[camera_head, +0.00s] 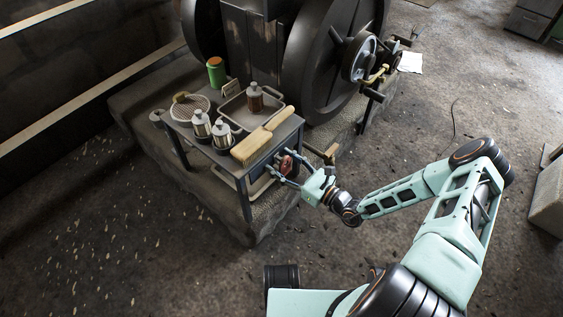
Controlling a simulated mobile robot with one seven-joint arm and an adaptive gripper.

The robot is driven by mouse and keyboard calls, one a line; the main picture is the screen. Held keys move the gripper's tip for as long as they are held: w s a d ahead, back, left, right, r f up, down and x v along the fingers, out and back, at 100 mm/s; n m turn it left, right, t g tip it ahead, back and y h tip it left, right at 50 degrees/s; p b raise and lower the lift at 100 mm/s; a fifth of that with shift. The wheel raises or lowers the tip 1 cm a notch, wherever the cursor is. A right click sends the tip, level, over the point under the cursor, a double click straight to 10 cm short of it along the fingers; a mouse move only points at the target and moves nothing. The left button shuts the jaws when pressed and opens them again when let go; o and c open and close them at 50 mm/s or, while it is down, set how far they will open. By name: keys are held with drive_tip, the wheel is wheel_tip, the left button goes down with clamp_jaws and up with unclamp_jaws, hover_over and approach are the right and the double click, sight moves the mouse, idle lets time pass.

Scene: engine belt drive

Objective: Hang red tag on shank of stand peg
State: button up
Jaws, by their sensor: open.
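A small dark red thing, likely the red tag (286,164), is at the front right side of the metal table, among my gripper's fingers. My gripper (283,169) reaches in from the right with its fingers spread open around it. I cannot tell whether the fingers touch it or what it hangs from. The stand peg cannot be made out with certainty; a short brown bar (330,154) juts out just right of the table, above my gripper's wrist.
A green can (216,72) stands behind. The large engine flywheel (318,75) rises at the back. Floor at right is mostly clear.

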drive_tip(key=shift+d, duration=0.1)
drive_tip(key=v, duration=1.2)
